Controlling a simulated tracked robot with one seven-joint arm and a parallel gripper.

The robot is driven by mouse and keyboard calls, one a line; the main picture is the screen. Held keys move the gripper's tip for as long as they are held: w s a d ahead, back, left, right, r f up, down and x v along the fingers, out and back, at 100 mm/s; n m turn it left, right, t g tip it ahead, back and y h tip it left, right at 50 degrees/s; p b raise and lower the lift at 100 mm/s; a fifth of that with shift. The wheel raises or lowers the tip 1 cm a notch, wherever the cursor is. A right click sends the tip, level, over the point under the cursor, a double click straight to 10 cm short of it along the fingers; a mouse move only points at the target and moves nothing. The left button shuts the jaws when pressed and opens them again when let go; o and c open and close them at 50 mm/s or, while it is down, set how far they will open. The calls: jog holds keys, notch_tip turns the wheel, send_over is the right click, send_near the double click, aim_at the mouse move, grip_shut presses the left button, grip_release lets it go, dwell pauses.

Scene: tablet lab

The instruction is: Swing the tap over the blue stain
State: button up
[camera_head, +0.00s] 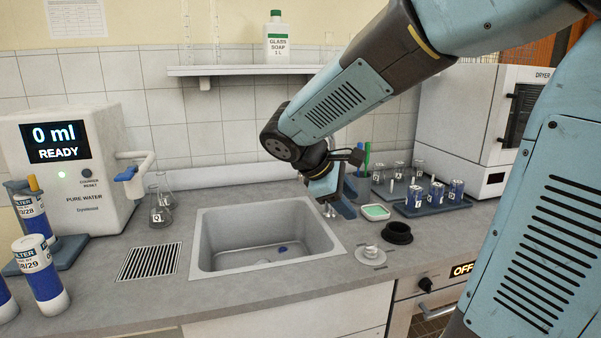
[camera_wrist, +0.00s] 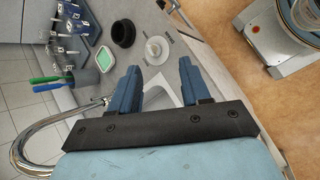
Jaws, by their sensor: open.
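The sink (camera_head: 205,225) is set in the grey counter, and a small blue stain (camera_head: 283,249) lies on its floor, right of the middle. The chrome tap (camera_wrist: 38,130) shows in the wrist view as a curved pipe at lower left, running up toward my left finger. In the head view my arm mostly hides it. My gripper (camera_head: 343,205) is over the counter by the sink's far right corner, fingers pointing down. In the wrist view it is open (camera_wrist: 158,76), with nothing held between the fingers. I cannot tell whether the left finger touches the tap.
A cup with green and blue tools (camera_head: 362,183), a green sponge dish (camera_head: 376,211), a stopper (camera_head: 371,252) and a black ring (camera_head: 397,232) stand close by on the right. Labelled vials stand in a rack (camera_head: 405,211) behind. Flasks (camera_head: 160,214) and a water dispenser (camera_head: 105,150) stand left.

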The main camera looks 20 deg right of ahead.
jog(key=w+a+f+n+t+h, duration=0.2)
jog(key=w+a+n+t+h, duration=0.55)
jog(key=w+a+n, duration=0.85)
jog(key=w+d+m, duration=0.1)
jog(key=w+d, duration=0.2)
jog(key=d, duration=0.1)
jog(key=w+d+m, duration=0.1)
jog(key=w+d, duration=0.1)
jog(key=d, duration=0.2)
jog(key=w+d+m, duration=0.1)
jog(key=w+d, duration=0.2)
jog(key=d, duration=0.1)
jog(key=shift+w+d, duration=0.3)
jog(key=shift+d, duration=0.1)
jog(key=shift+c, duration=0.4)
grip_shut()
jog(key=shift+a, duration=0.15)
jog(key=shift+d, duration=0.2)
